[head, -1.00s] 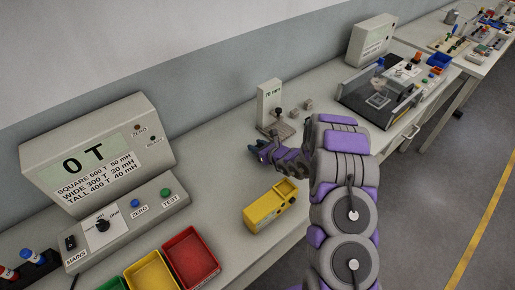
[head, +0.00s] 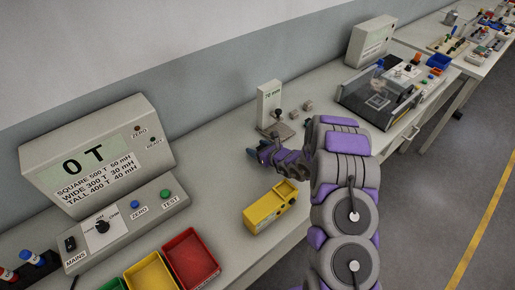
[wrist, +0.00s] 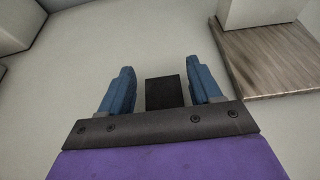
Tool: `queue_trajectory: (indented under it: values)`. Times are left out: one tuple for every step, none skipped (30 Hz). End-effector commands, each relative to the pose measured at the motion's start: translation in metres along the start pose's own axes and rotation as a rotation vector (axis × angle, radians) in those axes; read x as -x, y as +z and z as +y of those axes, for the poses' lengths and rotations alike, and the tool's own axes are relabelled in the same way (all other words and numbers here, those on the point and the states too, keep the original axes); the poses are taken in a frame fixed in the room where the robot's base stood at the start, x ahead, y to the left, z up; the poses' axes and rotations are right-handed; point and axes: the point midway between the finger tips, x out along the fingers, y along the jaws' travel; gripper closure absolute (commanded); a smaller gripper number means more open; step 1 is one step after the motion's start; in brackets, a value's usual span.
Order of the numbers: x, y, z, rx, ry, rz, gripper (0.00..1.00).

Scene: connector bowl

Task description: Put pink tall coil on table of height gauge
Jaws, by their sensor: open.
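The height gauge (head: 268,103) is a white upright box with a green "70 mm" display, standing towards the back of the bench. Its small brownish table (head: 283,131) is at its foot; the wrist view shows a wood-grained plate (wrist: 275,62) at upper right. My gripper (head: 259,153) is low over the bench, in front and to the left of the gauge's table. In the wrist view its blue fingers (wrist: 162,82) are open. A dark block (wrist: 163,92) shows between them; I cannot tell what it is. I see no pink tall coil in either view.
A yellow box (head: 270,206) lies in front of my gripper. Red (head: 192,258) and yellow (head: 150,274) bins and a test unit (head: 100,155) are at left. A small grey part (head: 308,106) is right of the gauge. A clear-walled tray (head: 378,98) stands farther right.

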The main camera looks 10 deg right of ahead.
Motion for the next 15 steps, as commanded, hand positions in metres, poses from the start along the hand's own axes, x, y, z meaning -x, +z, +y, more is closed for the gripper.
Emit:
queue_trajectory:
  values:
    - [0.008,0.001,-0.002,-0.005,-0.005,0.0,0.36]
    - [0.012,0.001,-0.002,-0.005,-0.005,0.0,0.36]
    - [0.019,0.002,-0.002,-0.004,-0.004,-0.001,0.36]
    - [0.024,0.002,-0.001,-0.005,-0.004,-0.002,0.36]
    - [0.029,0.002,-0.002,-0.005,-0.005,-0.001,0.36]
    - [0.036,0.001,-0.002,-0.007,-0.005,0.0,0.36]
    - [0.041,0.0,-0.002,-0.007,-0.005,0.001,0.36]
    - [0.046,0.001,-0.001,-0.006,-0.003,0.001,0.36]
    - [0.051,0.001,-0.001,-0.007,-0.003,0.0,0.36]
    - [0.055,0.001,-0.002,-0.006,-0.005,-0.001,0.36]
    - [0.059,0.001,-0.002,-0.004,-0.005,-0.001,0.36]
    - [0.063,0.001,-0.002,-0.003,-0.004,-0.001,0.36]
    - [0.065,0.001,-0.002,-0.003,-0.004,-0.001,0.36]
    - [0.067,0.001,-0.002,-0.002,-0.004,-0.001,0.36]
    - [0.069,0.001,-0.001,-0.001,-0.003,-0.001,0.36]
